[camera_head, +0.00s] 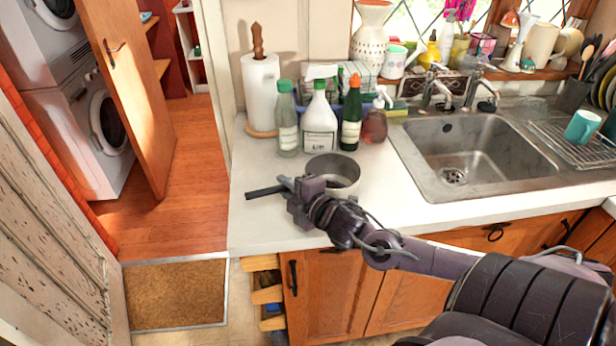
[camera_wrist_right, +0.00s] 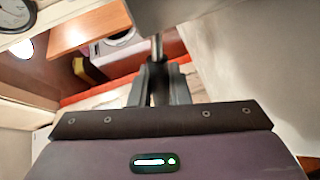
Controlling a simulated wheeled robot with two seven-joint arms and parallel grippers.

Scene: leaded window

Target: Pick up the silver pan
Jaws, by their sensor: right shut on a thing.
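The silver pan (camera_head: 345,172) is at the counter's front left, below the bottles, with its round opening facing up. Its dark handle (camera_head: 264,191) points left. My right gripper (camera_head: 292,185) is shut on the handle, close to the pan's body, and hides part of the pan's front. In the right wrist view the fingers (camera_wrist_right: 158,88) close around the handle (camera_wrist_right: 168,42), a grey bar running up the picture. I cannot tell whether the pan's base touches the counter. My left gripper is not in view.
Green (camera_head: 287,120), white (camera_head: 320,122) and dark green (camera_head: 351,115) bottles stand just behind the pan. A paper towel roll (camera_head: 261,92) is behind left. The sink (camera_head: 470,150) lies to the right. The counter (camera_head: 262,225) is clear in front.

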